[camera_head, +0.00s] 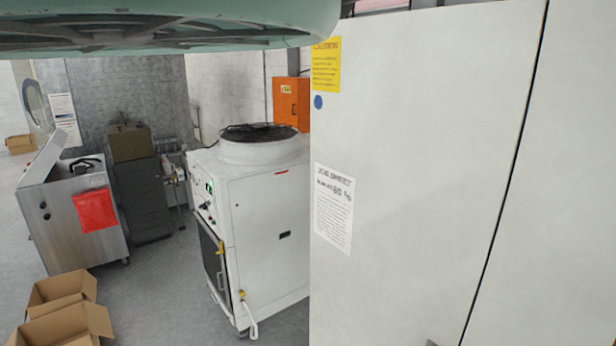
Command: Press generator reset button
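A white machine (265,225) with a round black fan on top stands in the middle of the head view. Its narrow left face carries a control panel (206,192) with a small green-lit display and several small knobs or buttons. The panel is seen at a steep angle and is too small to read. I cannot tell which control is the generator reset button, or whether this machine is the generator. My gripper is not in view.
A large white cabinet (430,160) with notices fills the right side and hides what is behind it. A steel machine (75,225) with a red cloth stands at the left. Open cardboard boxes (65,315) lie at the lower left. Grey floor (155,290) is clear between them.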

